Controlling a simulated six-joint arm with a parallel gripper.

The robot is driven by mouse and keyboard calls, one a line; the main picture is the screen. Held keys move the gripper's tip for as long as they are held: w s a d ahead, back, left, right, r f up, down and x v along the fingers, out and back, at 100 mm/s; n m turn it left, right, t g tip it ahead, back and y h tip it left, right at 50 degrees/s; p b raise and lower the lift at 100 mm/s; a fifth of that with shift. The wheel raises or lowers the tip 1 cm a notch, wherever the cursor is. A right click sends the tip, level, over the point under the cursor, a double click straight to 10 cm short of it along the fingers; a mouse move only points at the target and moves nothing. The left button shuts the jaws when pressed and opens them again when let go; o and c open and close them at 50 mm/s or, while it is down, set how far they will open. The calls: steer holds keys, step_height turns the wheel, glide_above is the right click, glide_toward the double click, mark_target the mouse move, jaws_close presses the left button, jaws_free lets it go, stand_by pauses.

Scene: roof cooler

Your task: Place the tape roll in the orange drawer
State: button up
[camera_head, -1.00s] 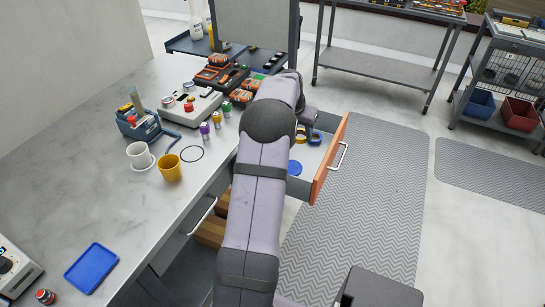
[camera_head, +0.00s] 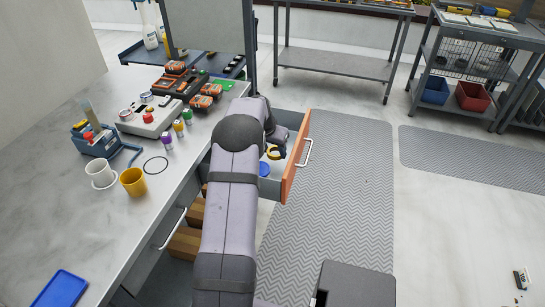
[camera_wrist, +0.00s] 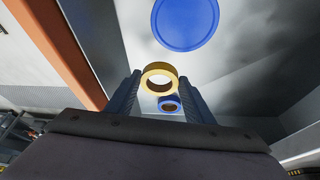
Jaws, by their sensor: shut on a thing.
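The orange drawer (camera_head: 296,160) is pulled open under the bench, and its orange front edge (camera_wrist: 62,52) shows at the left of the wrist view. My gripper (camera_wrist: 160,85) is shut on a yellow tape roll (camera_wrist: 148,75), which sits between the fingertips over the drawer's grey inside. The yellow roll shows in the head view (camera_head: 276,154), partly covered by my gripper. A smaller blue roll (camera_wrist: 166,102) shows just behind it in the wrist view. I cannot tell whether the yellow roll touches the drawer floor.
A flat blue disc (camera_wrist: 185,25) lies in the drawer. Drawer walls are close around my gripper.

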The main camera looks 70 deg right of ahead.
mark_target(272, 155)
steer(key=shift+f, duration=1.85)
steer(key=shift+f, duration=0.15)
steer(key=shift+f, duration=0.1)
steer(key=o, duration=1.1)
steer(key=shift+r+p, duration=0.3)
steer(key=b+v, duration=0.1)
steer(key=v, duration=1.1)
